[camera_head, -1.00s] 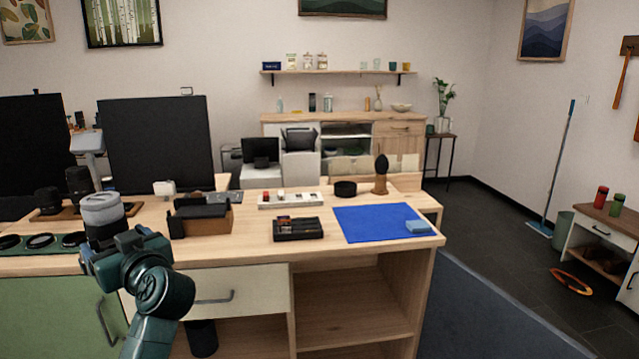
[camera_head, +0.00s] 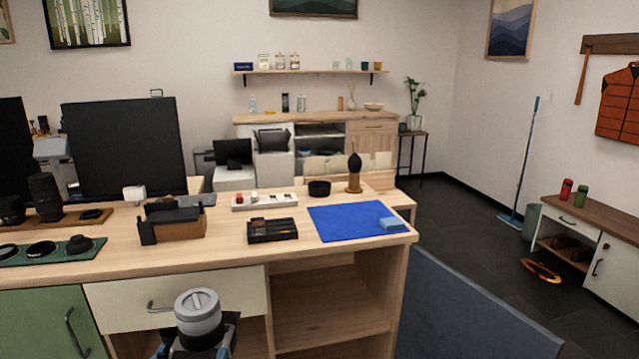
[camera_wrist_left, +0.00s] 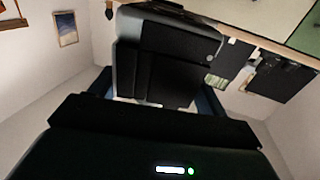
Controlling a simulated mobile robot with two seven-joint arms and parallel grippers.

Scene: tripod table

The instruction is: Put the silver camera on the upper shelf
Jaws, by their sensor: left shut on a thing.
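My left gripper (camera_head: 196,346) is at the bottom of the head view, in front of the desk's drawer front. It is shut on the silver camera, whose grey round lens (camera_head: 198,312) points up; its body is mostly hidden or cut off. In the left wrist view the camera (camera_wrist_left: 165,60) is a dark boxy shape with a grey edge against the gripper. The desk has an open shelf compartment (camera_head: 330,308) at right of the gripper, with a board inside. A wall shelf (camera_head: 310,72) hangs at the back. My right gripper is not in view.
The desk top (camera_head: 215,245) holds a black tray (camera_head: 272,230), a blue mat (camera_head: 352,222), a wooden box (camera_head: 180,225) and a lens mat (camera_head: 45,250). A dark grey panel (camera_head: 470,310) stands right of the desk. The floor beyond is mostly clear.

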